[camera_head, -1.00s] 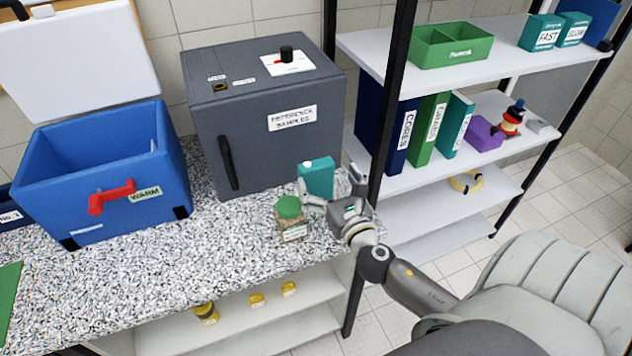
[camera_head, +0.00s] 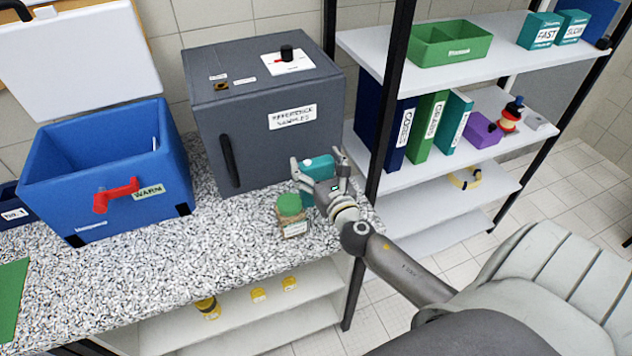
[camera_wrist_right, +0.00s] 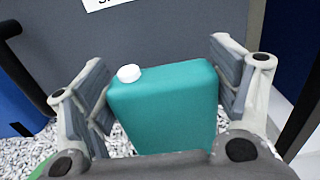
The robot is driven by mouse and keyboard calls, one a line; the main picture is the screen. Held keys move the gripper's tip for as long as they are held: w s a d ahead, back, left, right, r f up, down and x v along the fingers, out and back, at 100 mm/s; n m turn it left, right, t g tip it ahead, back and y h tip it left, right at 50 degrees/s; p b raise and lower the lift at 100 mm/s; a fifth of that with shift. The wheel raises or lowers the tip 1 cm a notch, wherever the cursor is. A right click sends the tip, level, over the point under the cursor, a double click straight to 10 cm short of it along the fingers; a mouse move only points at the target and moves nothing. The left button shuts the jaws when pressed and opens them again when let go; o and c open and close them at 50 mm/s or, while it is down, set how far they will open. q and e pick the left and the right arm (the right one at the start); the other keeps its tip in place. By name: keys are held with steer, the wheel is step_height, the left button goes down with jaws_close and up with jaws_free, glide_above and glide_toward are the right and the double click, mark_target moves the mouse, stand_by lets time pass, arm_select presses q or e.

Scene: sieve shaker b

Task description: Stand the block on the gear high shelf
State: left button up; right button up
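A teal block with a white cap (camera_head: 318,166) stands upright on the speckled counter, in front of the grey cabinet. It fills the middle of the right wrist view (camera_wrist_right: 165,105). My right gripper (camera_head: 317,159) is open around it, with one finger on each side and only small gaps in the wrist view (camera_wrist_right: 168,85). I cannot tell whether a finger touches it. The gripper hides the block's lower part in the head view. The high shelf (camera_head: 390,55) of the rack at the right holds a green bin. My left gripper is out of view.
The grey cabinet (camera_head: 270,120) is just behind the block. A black rack post (camera_head: 385,120) rises to the right. On the high shelf, between the green bin (camera_head: 450,45) and teal boxes (camera_head: 540,32), there is bare room.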

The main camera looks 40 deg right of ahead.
steer(key=c, duration=1.3)
